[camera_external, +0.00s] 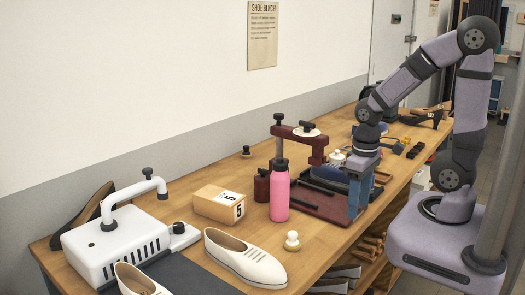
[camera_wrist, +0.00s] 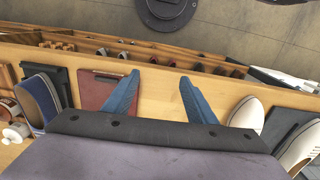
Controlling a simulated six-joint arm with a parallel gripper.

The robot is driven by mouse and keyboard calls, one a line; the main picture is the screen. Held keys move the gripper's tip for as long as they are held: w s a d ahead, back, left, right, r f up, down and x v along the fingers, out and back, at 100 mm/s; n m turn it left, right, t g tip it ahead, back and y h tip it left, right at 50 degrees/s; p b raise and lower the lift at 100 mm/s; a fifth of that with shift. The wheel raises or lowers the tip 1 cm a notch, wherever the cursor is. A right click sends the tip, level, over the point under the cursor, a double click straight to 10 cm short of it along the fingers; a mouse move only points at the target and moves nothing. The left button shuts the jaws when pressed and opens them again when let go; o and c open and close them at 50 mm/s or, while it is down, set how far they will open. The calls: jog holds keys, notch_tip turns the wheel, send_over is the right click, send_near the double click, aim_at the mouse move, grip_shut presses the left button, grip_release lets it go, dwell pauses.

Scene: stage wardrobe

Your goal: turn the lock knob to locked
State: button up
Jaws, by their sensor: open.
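No part is clearly marked as the lock knob, and I cannot tell which of several knobs it is. A dark red press (camera_external: 283,132) on the bench has a black knob (camera_external: 307,125) above a pale disc. A white knobbed part (camera_external: 337,156) sits behind its base; a similar white part shows at the left of the wrist view (camera_wrist: 15,132). A white machine (camera_external: 90,243) at front left has a dark knob (camera_external: 148,171) on its bent arm. My gripper (camera_external: 357,215) has blue fingers, open and empty, pointing down at the bench's right edge by the press base; the wrist view shows them apart (camera_wrist: 158,85).
A pink bottle (camera_external: 280,192) stands before the press. A numbered wooden block (camera_external: 219,204), a white shoe (camera_external: 245,258) and a small white-topped stopper (camera_external: 292,240) are on the bench (camera_external: 330,245). Shelves (camera_external: 372,248) lie below its edge. Small items crowd the far end.

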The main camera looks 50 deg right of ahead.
jog(key=w+r+n+p, duration=0.1)
jog(key=w+r+p, duration=0.25)
jog(key=r, duration=0.25)
jog(key=w+r+n+p, duration=0.1)
jog(key=w+r+p, duration=0.1)
jog(key=r+p, duration=0.4)
jog(key=n+b, duration=0.5)
jog(key=n, duration=1.1)
send_over(263, 169)
jog(key=shift+f, duration=2.35)
jog(key=shift+f, duration=0.1)
jog(key=shift+f+p, duration=1.4)
jog(key=shift+f, duration=2.15)
jog(key=c, duration=1.1)
